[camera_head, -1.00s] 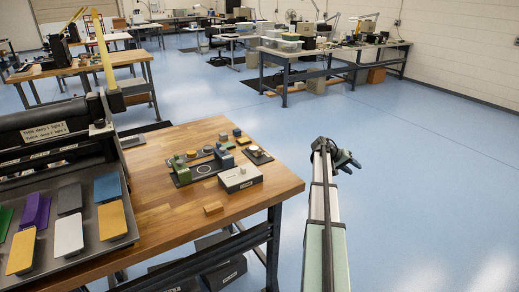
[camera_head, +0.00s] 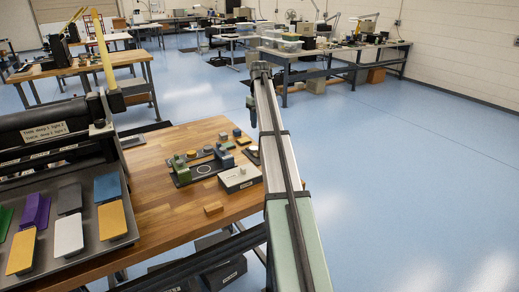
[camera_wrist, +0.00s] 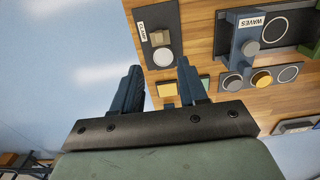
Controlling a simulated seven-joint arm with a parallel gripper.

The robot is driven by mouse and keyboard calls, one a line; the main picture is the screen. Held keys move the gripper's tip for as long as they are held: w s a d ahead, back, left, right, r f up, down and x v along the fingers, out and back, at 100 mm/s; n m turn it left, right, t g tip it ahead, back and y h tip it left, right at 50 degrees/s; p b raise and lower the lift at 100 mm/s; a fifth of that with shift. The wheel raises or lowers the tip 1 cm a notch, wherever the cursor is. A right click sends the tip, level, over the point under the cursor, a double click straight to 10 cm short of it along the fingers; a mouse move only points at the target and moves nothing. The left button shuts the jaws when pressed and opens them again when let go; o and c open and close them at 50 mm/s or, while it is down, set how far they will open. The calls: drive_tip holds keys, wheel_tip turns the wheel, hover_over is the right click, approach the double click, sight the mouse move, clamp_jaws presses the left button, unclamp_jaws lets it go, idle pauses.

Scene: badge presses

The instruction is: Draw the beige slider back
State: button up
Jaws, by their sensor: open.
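A pale off-white box (camera_head: 240,178) with a small light knob on top stands near the right end of the wooden bench in the head view. I cannot tell surely whether this knob is the beige slider. My gripper (camera_wrist: 158,70) is open and empty in the wrist view, its two dark blue fingers apart over the bench edge. A dark plate labelled like "CLAMP" (camera_wrist: 150,15) with a pale round piece shows beyond the fingertips. In the head view my gripper (camera_head: 251,103) hangs at the arm's end, beyond the bench's right side; its fingers are too small to read.
A dark press base (camera_head: 203,170) with green and blue posts sits left of the box. It appears as the "WAVES" base (camera_wrist: 283,35) in the wrist view. A tray (camera_head: 105,240) of coloured plates is at left. Floor is clear at right.

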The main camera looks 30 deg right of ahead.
wheel_tip(320, 180, down, 13)
drive_tip(key=shift+f, duration=0.1)
idle(0.5)
drive_tip(key=shift+c, duration=0.4)
clamp_jaws()
